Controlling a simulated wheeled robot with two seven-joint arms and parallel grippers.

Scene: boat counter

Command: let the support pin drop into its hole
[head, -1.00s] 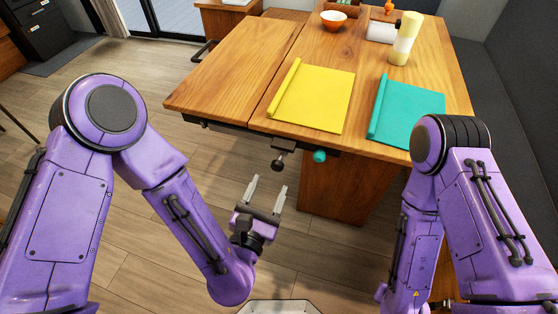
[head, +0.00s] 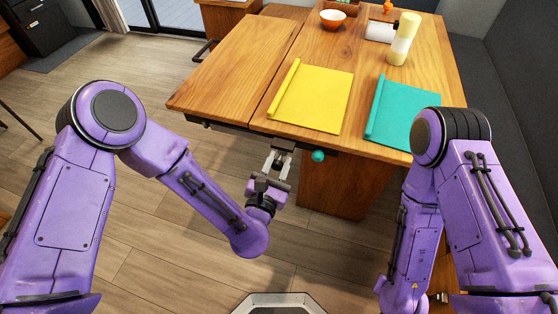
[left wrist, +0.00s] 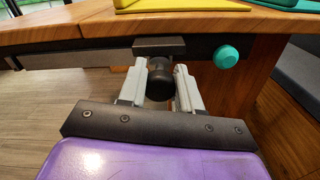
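A dark round knob (left wrist: 160,80) hangs from a small dark bracket (left wrist: 158,46) under the table's front edge; I take it for the support pin's knob. My left gripper (head: 280,162) is at this edge. In the left wrist view its two pale fingers (left wrist: 160,84) stand on either side of the knob, open around it. I cannot tell whether either finger touches it. The pin's shaft and its hole are hidden. In the head view the gripper and bracket largely cover the knob. My right gripper is not in view.
A teal knob (head: 318,156) sits just right of the bracket and also shows in the left wrist view (left wrist: 226,57). The wooden table (head: 230,75) carries a yellow mat (head: 312,98), a teal mat (head: 405,110), a bowl (head: 333,18) and a bottle (head: 403,40).

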